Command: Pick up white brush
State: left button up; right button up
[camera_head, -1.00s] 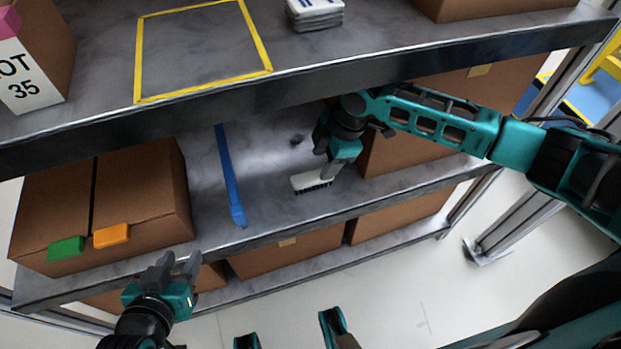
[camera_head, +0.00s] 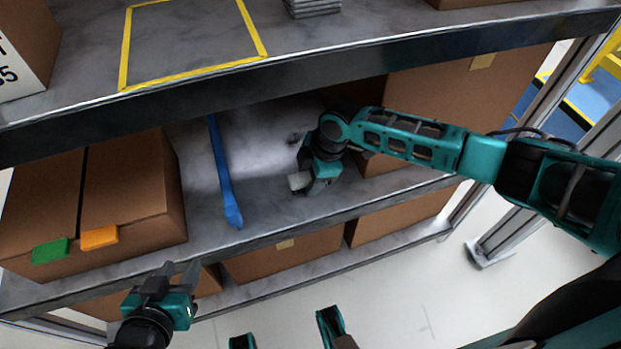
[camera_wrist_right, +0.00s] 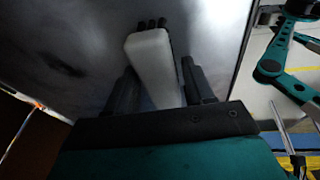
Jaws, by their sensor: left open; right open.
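The white brush (camera_head: 297,182) lies on the middle shelf (camera_head: 262,200), to the right of a blue strip; its right part is hidden behind my right gripper in the head view. In the right wrist view the white brush (camera_wrist_right: 154,62) shows its pale back and a few dark bristles at the far end. My right gripper (camera_wrist_right: 160,85) is open, with one finger on each side of the brush. I cannot tell whether the fingers touch it. My left gripper (camera_head: 178,275) is open and empty, in front of the shelf edge at the lower left.
A blue strip (camera_head: 224,172) runs along the middle shelf. A cardboard box (camera_head: 130,190) with green and orange tabs stands on the left; another box (camera_head: 400,155) stands behind my right arm. The upper shelf edge (camera_head: 300,77) overhangs the middle shelf.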

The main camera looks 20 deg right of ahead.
aim_at(305, 173)
pick_arm(q)
jog(key=shift+w+a, duration=0.1)
pick_arm(e)
jog(key=shift+c, duration=0.2)
jog(key=c, duration=0.8)
jog(key=shift+r, duration=0.1)
